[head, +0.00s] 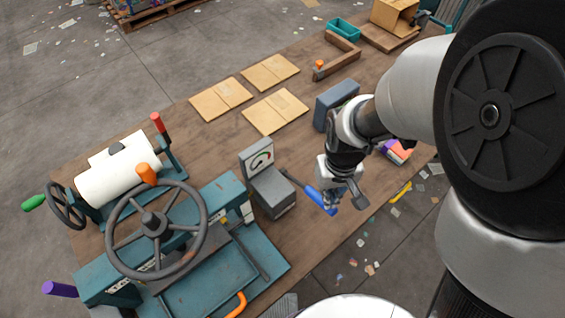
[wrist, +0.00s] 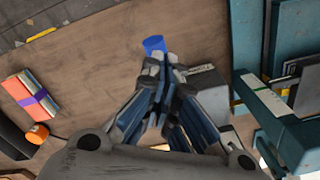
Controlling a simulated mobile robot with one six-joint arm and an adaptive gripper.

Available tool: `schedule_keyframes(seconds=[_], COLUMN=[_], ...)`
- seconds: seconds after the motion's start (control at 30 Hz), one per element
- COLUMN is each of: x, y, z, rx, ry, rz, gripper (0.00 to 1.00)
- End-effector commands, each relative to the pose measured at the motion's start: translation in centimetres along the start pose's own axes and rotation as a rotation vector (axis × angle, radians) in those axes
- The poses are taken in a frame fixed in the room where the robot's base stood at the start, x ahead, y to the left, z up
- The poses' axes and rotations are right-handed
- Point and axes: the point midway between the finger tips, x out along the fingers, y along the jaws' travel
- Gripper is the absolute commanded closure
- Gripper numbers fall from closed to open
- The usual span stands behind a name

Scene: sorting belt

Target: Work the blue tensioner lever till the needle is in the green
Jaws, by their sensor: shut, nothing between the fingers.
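The blue tensioner lever (head: 319,200) sticks out to the lower right from a grey box (head: 271,192) on the workbench. My gripper (head: 338,196) is shut and empty, right at the lever's outer end. In the wrist view, the blue lever end (wrist: 154,44) shows just beyond the closed fingertips (wrist: 160,62). I cannot tell whether they touch. The fingers hide the rest of the lever there.
A teal press with a dark handwheel (head: 155,226) stands left of the gauge box. A white roller (head: 117,170) lies behind it. Flat cardboard pieces (head: 274,110) and a blue-grey block (head: 334,103) lie farther back. The bench's front edge is close to my gripper.

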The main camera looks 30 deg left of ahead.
Motion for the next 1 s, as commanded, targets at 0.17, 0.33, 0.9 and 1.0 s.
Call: schedule_keyframes(seconds=[0.17, 0.33, 0.9, 1.0], x=[0.0, 0.0, 0.8, 1.1], y=[0.0, 0.0, 0.0, 0.0], z=[0.0, 0.0, 0.0, 0.0], rx=[0.0, 0.0, 0.0, 0.0], ry=[0.0, 0.0, 0.0, 0.0], rz=[0.0, 0.0, 0.0, 0.0], gripper=[1.0, 1.0, 1.0, 1.0])
